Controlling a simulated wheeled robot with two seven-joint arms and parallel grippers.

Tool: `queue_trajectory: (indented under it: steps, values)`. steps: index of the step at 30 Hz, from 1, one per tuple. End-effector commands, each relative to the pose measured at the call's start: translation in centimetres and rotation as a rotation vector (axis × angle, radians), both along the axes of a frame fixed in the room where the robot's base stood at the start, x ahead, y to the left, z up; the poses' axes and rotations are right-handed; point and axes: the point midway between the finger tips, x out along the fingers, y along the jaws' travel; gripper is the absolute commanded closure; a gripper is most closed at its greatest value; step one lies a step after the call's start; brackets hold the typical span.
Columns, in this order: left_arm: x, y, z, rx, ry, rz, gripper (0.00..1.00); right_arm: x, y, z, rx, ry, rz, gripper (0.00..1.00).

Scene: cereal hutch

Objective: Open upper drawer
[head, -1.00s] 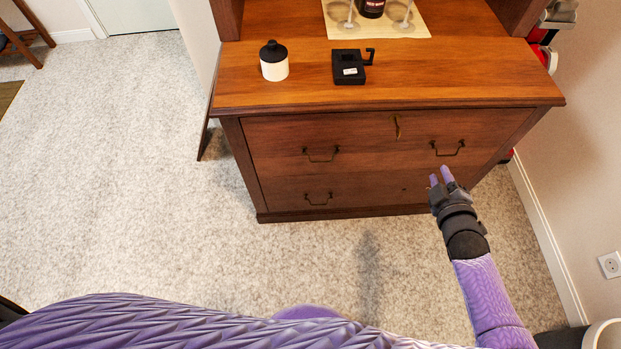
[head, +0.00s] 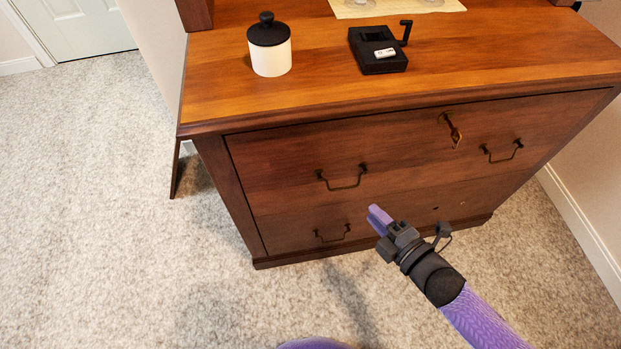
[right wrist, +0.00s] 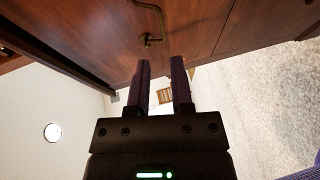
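The upper drawer (head: 290,150) of the brown wooden hutch is shut, its front flush with the cabinet. It has a left handle (head: 342,180), a right handle (head: 502,152) and a key (head: 453,132) in its lock. My right gripper (head: 376,215) is in front of the drawers, below and right of the left handle and apart from it in the picture. In the right wrist view, the fingers of my right gripper (right wrist: 160,68) are parted with nothing between them. A brass handle (right wrist: 149,38) shows just past the fingertips. My left gripper is not in view.
The lower drawer (head: 285,232) has a left handle (head: 332,233) and bare holes at right. A white jar with black lid (head: 270,55) and a black device with a crank (head: 377,52) stand on the top. Carpet (head: 110,210) is free at left; a wall is at right.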

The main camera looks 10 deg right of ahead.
Motion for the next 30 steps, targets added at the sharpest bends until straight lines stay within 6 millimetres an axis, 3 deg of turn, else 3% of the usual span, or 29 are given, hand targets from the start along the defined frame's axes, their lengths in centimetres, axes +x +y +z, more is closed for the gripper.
queue_trajectory:
  steps: [1,4,9,15,27,28,30]
  values:
    - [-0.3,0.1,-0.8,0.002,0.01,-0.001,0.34,-0.2,0.1,-1.0,-0.008,0.001,0.01,0.72]
    - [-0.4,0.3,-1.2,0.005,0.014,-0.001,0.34,0.8,0.7,-1.0,-0.009,-0.008,0.015,0.72]
    - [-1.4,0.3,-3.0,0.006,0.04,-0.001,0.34,4.6,2.4,-2.0,-0.008,-0.006,0.015,0.72]
    - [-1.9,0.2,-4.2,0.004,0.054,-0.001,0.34,7.5,3.8,-2.4,-0.007,-0.004,0.013,0.72]
    - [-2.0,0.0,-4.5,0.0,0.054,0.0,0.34,8.7,4.3,-2.1,-0.007,-0.005,0.012,0.72]
    - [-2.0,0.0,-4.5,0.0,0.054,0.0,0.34,8.7,4.3,-2.1,-0.007,-0.005,0.012,0.74]
    - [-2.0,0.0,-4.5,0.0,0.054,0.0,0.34,8.6,4.3,-2.1,-0.007,-0.005,0.012,0.89]
